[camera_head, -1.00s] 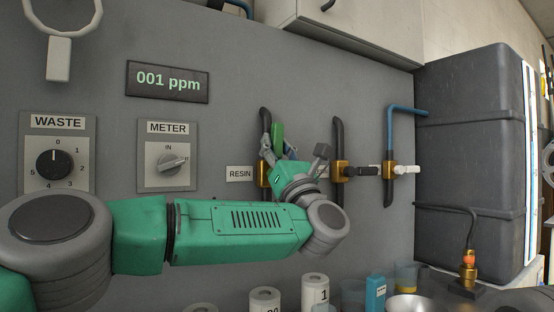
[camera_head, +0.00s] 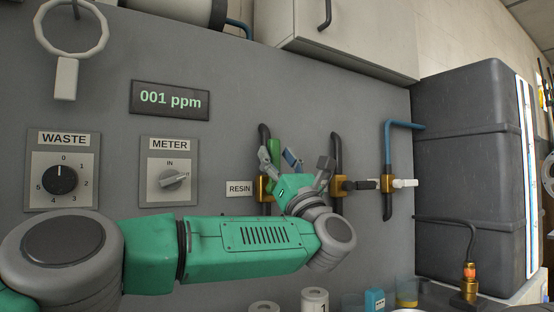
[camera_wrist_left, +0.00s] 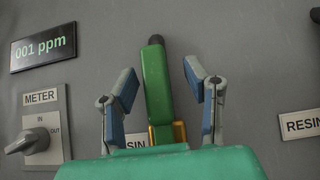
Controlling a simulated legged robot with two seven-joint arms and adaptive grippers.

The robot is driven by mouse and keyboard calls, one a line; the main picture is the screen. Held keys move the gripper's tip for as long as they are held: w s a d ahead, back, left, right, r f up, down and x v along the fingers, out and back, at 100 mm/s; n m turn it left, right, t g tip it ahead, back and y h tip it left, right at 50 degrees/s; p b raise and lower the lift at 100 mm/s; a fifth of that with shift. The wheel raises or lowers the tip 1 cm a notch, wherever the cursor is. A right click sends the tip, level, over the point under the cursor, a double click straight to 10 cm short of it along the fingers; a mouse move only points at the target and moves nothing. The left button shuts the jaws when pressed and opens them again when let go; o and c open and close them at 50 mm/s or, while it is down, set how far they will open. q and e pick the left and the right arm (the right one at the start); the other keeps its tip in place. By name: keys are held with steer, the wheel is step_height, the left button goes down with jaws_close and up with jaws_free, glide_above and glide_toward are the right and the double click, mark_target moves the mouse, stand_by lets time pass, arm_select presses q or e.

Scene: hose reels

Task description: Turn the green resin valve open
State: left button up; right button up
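The green resin valve handle (camera_head: 274,151) points up along a dark pipe on the grey wall, next to the RESIN label (camera_head: 239,188). Its brass body (camera_head: 264,188) is partly hidden by my gripper. My left gripper (camera_head: 280,158) is at the handle, fingers apart. In the left wrist view the green handle (camera_wrist_left: 157,82) stands nearly upright between the two blue-padded fingers (camera_wrist_left: 160,84), with a visible gap on each side, wider on the right. How far the fingertips reach in depth is unclear. My right gripper is not in view.
To the right are a black-handled valve (camera_head: 362,185) and a white-handled valve (camera_head: 404,183). The METER knob (camera_head: 173,181) and WASTE dial (camera_head: 60,180) are on the left. A dark tank (camera_head: 468,170) stands at the right; bottles and cups sit below.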

arm_select(q)
steer(key=shift+w+f, duration=0.1)
steer(key=shift+f, duration=0.25)
steer(key=v, duration=1.1)
steer(key=shift+s+d, duration=0.2)
steer(key=shift+s, duration=0.2)
steer(key=shift+f, duration=0.1)
